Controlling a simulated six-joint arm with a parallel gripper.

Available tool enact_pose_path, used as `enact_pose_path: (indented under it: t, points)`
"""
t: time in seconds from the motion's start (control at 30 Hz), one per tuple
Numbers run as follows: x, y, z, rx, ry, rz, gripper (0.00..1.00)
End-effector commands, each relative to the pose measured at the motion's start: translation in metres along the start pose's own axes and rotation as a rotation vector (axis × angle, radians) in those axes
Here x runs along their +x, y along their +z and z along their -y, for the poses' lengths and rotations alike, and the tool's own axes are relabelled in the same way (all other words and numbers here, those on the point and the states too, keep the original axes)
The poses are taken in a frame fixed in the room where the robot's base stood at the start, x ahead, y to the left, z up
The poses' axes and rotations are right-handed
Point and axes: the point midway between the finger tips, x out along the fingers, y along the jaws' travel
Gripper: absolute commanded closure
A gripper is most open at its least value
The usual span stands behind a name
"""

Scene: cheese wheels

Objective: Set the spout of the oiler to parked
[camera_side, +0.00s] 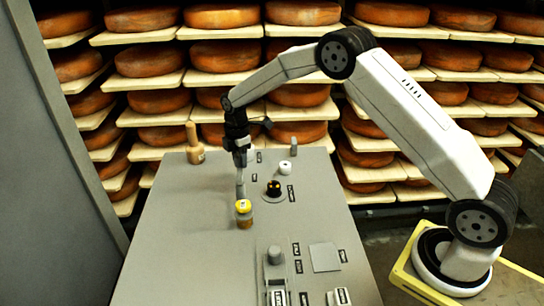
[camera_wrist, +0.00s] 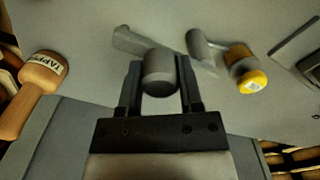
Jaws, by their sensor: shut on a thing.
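The oiler shows in the side view as a small jar with a yellow cap (camera_side: 243,207) on the grey panel, left of the black knob. In the wrist view the yellow-capped jar (camera_wrist: 245,70) is right of my gripper, beside a grey upright post (camera_wrist: 198,44). A grey bar (camera_wrist: 130,41), seemingly the spout, lies behind the jaws. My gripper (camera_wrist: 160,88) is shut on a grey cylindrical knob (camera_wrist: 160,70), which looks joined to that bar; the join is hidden. In the side view my gripper (camera_side: 240,158) points down above the panel behind the jar. I cannot read a parked mark.
A wooden tapper (camera_side: 194,145) stands at the panel's back left, also in the wrist view (camera_wrist: 42,72). A black knob with a yellow top (camera_side: 274,189), a white ring (camera_side: 285,167) and a grey lever unit (camera_side: 274,256) are on the panel (camera_side: 185,240). Cheese shelves stand behind.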

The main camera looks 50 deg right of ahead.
Motion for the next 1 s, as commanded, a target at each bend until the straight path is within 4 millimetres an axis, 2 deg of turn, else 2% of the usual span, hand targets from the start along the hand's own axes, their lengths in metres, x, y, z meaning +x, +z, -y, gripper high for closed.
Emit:
enact_pose_path:
  t: [0.27,0.3,0.4,0.77,1.0]
  points:
    - [-0.003,-0.002,-0.002,-0.005,0.008,-0.002,1.0]
    - [-0.003,-0.002,-0.002,-0.005,0.008,-0.002,0.45]
    - [-0.002,-0.002,-0.002,-0.004,0.006,-0.001,0.19]
    - [-0.002,-0.001,-0.001,-0.002,0.003,0.0,0.19]
    - [-0.018,-0.001,-0.001,-0.002,0.005,0.0,0.19]
